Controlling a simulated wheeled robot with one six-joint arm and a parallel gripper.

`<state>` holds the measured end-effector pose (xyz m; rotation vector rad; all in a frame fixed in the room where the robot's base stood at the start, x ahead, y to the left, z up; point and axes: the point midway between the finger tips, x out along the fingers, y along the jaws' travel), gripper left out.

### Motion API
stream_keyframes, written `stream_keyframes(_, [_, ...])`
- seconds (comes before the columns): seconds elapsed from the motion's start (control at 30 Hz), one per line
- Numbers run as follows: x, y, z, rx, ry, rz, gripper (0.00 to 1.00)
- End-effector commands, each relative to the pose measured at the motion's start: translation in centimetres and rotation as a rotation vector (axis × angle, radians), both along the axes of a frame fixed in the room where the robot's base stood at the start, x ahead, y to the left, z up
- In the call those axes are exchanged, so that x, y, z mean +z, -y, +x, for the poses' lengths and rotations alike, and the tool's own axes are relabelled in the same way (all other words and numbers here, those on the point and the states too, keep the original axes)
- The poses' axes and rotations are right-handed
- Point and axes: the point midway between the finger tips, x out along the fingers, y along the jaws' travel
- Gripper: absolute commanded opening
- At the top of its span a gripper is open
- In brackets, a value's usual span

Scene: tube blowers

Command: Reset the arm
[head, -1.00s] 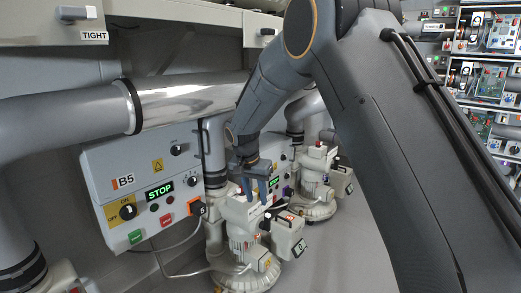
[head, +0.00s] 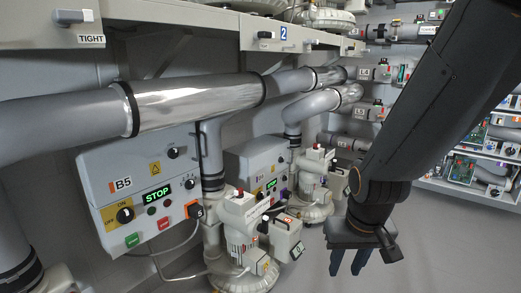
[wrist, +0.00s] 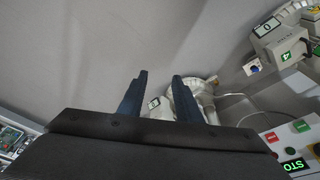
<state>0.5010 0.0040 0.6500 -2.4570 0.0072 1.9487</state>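My gripper (head: 348,262) hangs at the lower right in the head view, fingers pointing down, over clear floor. It is to the right of the blowers and touches nothing. In the wrist view my gripper (wrist: 160,82) shows two dark blue fingers spread apart with nothing between them. The B5 control box (head: 120,177) on the left has a lit green STOP display (head: 158,194). The nearer blower (head: 240,222) stands in front of it; a farther blower (head: 313,180) stands behind, left of my arm.
Grey pipes (head: 200,98) run along the wall above the boxes. Shelves with equipment (head: 490,150) stand at the back right, partly behind my arm. The grey floor (head: 420,255) at the lower right is free.

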Motion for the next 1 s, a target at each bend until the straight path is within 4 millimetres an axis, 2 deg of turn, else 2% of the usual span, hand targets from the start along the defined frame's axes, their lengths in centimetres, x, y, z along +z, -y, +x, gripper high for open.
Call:
stream_keyframes(0.07, [-0.1,0.1,-1.1,0.014,0.001,-0.001,0.31])
stream_keyframes(0.47, [1.5,-5.9,-3.7,0.157,-0.068,0.009,0.31])
stream_keyframes(0.8, [3.1,-10.8,-7.5,0.299,-0.138,0.010,0.31])
stream_keyframes(1.0, [4.0,-12.9,-9.8,0.375,-0.177,0.007,0.31])
